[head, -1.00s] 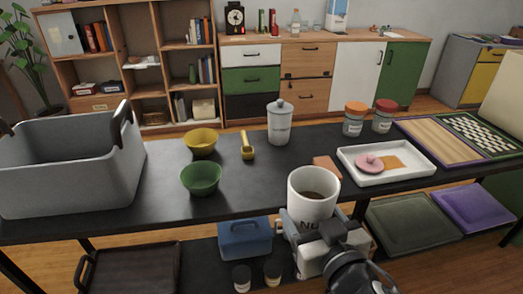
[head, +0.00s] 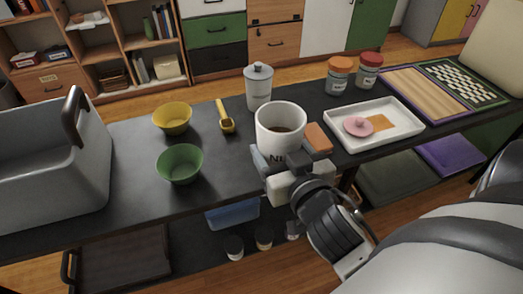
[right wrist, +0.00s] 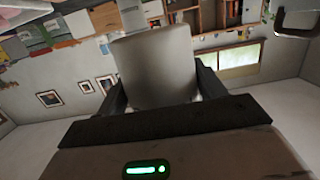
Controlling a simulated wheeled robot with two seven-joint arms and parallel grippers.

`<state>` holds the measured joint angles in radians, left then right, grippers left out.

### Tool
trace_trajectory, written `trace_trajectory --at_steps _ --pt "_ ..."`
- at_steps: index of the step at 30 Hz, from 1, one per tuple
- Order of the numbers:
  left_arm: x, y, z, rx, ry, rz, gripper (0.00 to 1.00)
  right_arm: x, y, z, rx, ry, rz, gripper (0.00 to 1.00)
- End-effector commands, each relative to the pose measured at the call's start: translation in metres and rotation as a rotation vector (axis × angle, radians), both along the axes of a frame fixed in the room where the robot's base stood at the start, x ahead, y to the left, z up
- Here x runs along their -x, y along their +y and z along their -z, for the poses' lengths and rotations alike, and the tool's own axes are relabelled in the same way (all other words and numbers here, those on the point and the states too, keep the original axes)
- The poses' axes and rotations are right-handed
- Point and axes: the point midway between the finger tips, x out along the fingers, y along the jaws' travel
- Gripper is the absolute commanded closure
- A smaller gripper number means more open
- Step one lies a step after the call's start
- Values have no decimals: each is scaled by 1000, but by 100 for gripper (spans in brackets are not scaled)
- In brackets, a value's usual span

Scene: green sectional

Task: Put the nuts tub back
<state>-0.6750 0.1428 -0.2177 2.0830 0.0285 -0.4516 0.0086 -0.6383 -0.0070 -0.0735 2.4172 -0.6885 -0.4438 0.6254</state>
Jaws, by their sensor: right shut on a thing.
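The nuts tub (head: 281,126) is a white, open-topped cylinder with partly hidden dark lettering. Brown contents show inside it. In the head view it is upright over the front middle of the black table (head: 130,219). I cannot tell whether its base touches the tabletop. My right gripper (head: 290,160) is shut on it from the front, low on its sides. In the right wrist view the pale tub (right wrist: 158,65) stands between the two dark fingers of the gripper (right wrist: 160,88). My left gripper is not in view.
An orange-brown block (head: 318,138) is just right of the tub. A white tray (head: 400,113) holds a pink lid (head: 358,126). A lidded white canister (head: 258,88) stands behind. Green (head: 180,165) and yellow (head: 172,118) bowls, a yellow scoop (head: 226,118) and a grey crate (head: 50,165) are left.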

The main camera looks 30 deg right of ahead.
Motion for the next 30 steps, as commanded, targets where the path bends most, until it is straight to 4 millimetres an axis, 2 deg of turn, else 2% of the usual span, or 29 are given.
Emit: trace_trajectory --at_steps 2,5,13,15,18,26,30 --pt "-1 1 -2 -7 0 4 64 -4 -6 0 6 -1 12 64" --pt "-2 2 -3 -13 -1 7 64 -22 -13 7 11 -4 13 64" --pt "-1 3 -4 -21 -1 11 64 -85 -36 38 11 -3 12 64" --pt "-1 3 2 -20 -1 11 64 -95 -40 57 8 1 14 64" --pt "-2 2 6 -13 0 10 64 -109 -45 75 8 1 14 64" --pt "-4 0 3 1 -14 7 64 -125 -50 95 6 0 12 64" --pt "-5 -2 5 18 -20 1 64 -128 -51 117 2 3 13 64"
